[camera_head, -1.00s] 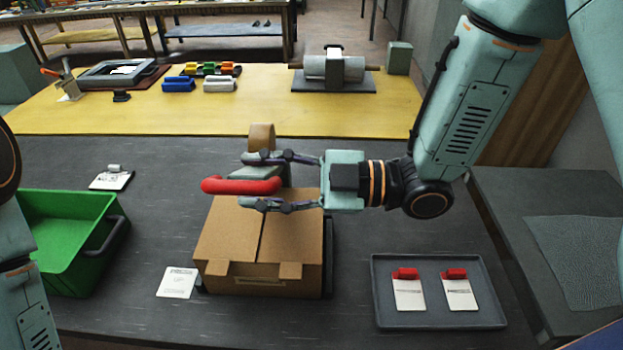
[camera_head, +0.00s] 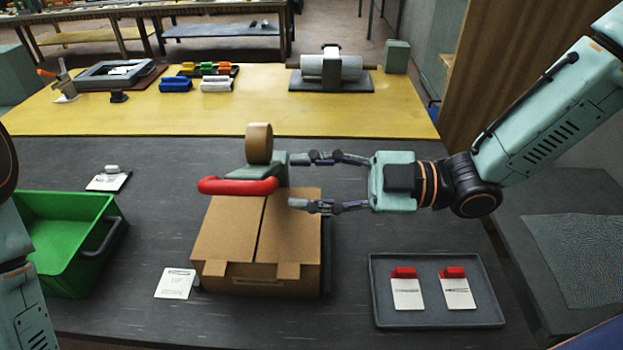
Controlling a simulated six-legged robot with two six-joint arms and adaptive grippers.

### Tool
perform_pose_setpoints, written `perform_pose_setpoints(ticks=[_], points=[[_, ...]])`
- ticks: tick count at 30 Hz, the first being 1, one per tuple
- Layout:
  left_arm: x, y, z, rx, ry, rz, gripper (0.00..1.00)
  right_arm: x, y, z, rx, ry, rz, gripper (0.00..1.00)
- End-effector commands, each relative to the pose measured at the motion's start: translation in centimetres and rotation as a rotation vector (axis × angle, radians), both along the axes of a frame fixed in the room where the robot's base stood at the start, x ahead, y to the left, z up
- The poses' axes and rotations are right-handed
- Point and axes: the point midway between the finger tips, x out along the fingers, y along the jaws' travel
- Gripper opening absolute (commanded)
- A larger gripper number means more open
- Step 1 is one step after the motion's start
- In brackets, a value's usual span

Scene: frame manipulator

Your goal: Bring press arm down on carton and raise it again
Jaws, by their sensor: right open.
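The cardboard carton (camera_head: 258,238) stands closed on the dark table, its two top flaps meeting at a seam. The press arm, with a red handle (camera_head: 238,186), a grey-green body and a tan tape roll (camera_head: 259,144), is raised at the carton's back edge. The handle appears above the carton top. My right gripper (camera_head: 296,181) is open and empty, to the right of the handle and apart from it, its fingers pointing left. My left arm shows at the left edge, but its gripper is out of view.
A green bin (camera_head: 62,225) stands at left. A grey tray (camera_head: 436,318) with two red-clipped tags lies at right. A white card (camera_head: 175,283) lies beside the carton. A yellow mat (camera_head: 230,115) with tools lies behind.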

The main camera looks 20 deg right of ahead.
Motion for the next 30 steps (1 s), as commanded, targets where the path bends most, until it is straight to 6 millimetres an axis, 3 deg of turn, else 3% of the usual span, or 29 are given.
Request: perform_pose_setpoints(ticks=[8,12,22,24,30], points=[[0.0,0.0,0.0,0.000,0.000,0.000,0.40,-0.1,-0.1,0.0,-0.001,0.000,0.001,0.43],[0.0,0.0,0.3,0.000,0.000,0.000,0.40,0.0,0.0,0.5,-0.002,-0.006,0.002,0.34],[0.0,0.0,5.7,0.000,0.000,0.000,0.40,1.4,2.0,7.9,-0.196,-0.134,0.156,0.06],[0.0,0.0,6.9,0.000,0.000,0.000,0.40,1.8,2.4,9.3,-0.248,-0.090,0.201,0.00],[0.0,0.0,8.9,0.000,0.000,0.000,0.40,2.9,2.8,11.9,-0.378,0.124,0.256,0.00]])
